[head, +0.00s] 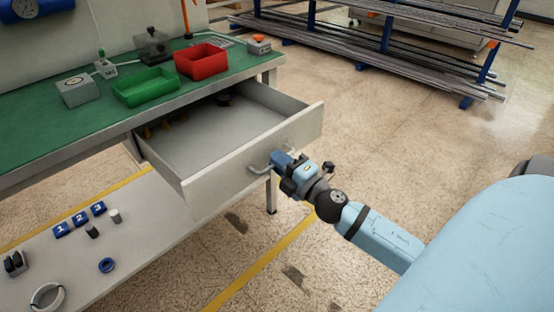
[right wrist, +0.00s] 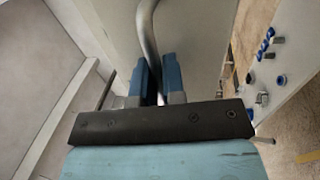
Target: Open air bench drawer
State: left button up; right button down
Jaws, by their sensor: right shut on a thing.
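The bench drawer (head: 252,149) is pulled well out from under the green-topped bench (head: 75,117). Its inside is visible, with a small dark round object (head: 224,100) and some orange-yellow items towards the back. My right gripper (head: 276,160) is at the drawer front, shut on the metal bar handle (head: 258,169). In the right wrist view, the blue fingers (right wrist: 158,78) stand on either side of the curved handle (right wrist: 149,40). My left gripper is not in the head view.
A green bin (head: 146,87) and a red bin (head: 202,62) stand on the bench. A lower white shelf (head: 140,238) holds numbered blue blocks and small parts. A rack of long bars (head: 385,60) stands at the back.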

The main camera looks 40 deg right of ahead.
jog(key=c, duration=1.3)
grip_release()
jog(key=shift+o, duration=0.2)
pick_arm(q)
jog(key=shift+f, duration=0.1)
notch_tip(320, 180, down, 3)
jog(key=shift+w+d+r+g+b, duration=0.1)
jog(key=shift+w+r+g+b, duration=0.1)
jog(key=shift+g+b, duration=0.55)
pick_arm(e)
jog(key=v, duration=1.3)
jog(key=shift+s, duration=0.4)
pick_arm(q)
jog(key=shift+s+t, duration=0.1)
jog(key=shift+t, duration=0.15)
